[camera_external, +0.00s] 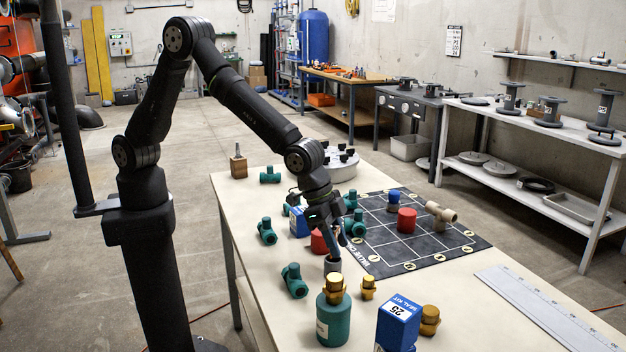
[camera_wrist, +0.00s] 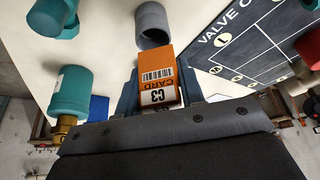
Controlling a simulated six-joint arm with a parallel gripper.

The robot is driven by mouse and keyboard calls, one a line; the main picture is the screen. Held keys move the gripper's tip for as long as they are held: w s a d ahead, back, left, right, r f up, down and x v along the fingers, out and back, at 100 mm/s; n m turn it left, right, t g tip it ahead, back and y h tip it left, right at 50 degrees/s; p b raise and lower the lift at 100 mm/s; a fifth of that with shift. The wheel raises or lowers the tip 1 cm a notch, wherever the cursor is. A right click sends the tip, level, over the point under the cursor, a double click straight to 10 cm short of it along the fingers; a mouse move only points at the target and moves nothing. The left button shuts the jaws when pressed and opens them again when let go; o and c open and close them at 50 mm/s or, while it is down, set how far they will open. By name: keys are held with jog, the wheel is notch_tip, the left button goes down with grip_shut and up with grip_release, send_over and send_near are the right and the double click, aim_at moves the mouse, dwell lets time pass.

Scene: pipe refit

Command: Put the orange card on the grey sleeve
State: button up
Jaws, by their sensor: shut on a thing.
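The orange card (camera_wrist: 160,78) is a small block with a barcode and "CARD C3" on its label. My gripper (camera_wrist: 160,88) is shut on it, with a finger on each side in the wrist view. The grey sleeve (camera_wrist: 154,26) is a short hollow cylinder just beyond the card, its open end showing. In the external view the sleeve (camera_external: 332,267) stands on the table right under my gripper (camera_external: 335,238). The card cannot be made out clearly there. The card appears apart from the sleeve in the wrist view; the height gap is hard to judge.
A teal cylinder with a brass top (camera_external: 334,320), a small brass fitting (camera_external: 368,288) and a blue seal kit box (camera_external: 398,325) stand in front of the sleeve. A teal fitting (camera_external: 294,280) lies left. The black valve mat (camera_external: 390,258) lies behind right. A ruler (camera_external: 545,310) lies right.

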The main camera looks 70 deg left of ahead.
jog(key=shift+f, duration=0.45)
jog(key=o, duration=1)
jog(key=shift+f, duration=0.1)
jog(key=shift+c, duration=0.2)
jog(key=v, duration=1.2)
jog(key=x, duration=1.2)
jog(key=shift+r, duration=1.35)
